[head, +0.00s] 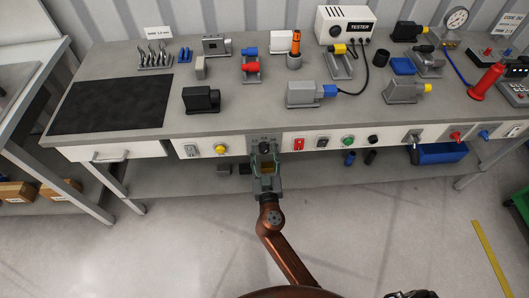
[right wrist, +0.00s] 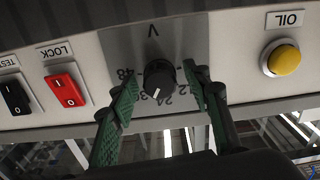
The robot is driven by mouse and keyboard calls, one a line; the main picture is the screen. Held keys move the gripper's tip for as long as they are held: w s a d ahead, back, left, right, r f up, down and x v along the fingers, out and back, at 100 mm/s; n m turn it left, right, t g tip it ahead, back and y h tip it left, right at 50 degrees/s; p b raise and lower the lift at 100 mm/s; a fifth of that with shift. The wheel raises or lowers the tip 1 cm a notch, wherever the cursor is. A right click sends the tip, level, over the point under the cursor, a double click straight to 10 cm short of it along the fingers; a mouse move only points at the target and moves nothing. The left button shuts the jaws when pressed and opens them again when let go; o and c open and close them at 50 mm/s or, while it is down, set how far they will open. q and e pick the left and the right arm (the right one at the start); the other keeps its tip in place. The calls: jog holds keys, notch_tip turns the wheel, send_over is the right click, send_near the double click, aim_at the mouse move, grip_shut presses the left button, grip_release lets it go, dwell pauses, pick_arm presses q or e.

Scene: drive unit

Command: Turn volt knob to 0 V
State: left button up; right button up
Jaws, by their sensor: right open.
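The volt knob (right wrist: 160,79) is a round dark knob on a grey plate (right wrist: 122,44) marked V, with numbers including 48, 24 and 12 around it. A small light mark shows on its lower rim in the right wrist view, on the side of the numbers, but the exact setting is hard to read. My right gripper (right wrist: 165,100) is open, its green fingers on either side of the knob with visible gaps. In the head view my right gripper (head: 265,163) is at the bench front, just below the plate (head: 262,139). My left gripper does not show.
A yellow OIL button (right wrist: 284,58) is right of the knob in the right wrist view. The red LOCK switch (right wrist: 66,89) and black TEST switch (right wrist: 14,97) are left of it. The workbench (head: 245,120) holds motors and a tester (head: 345,24). The floor in front is clear.

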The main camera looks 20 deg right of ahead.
jog(key=c, duration=1.2)
jog(key=shift+o, duration=0.2)
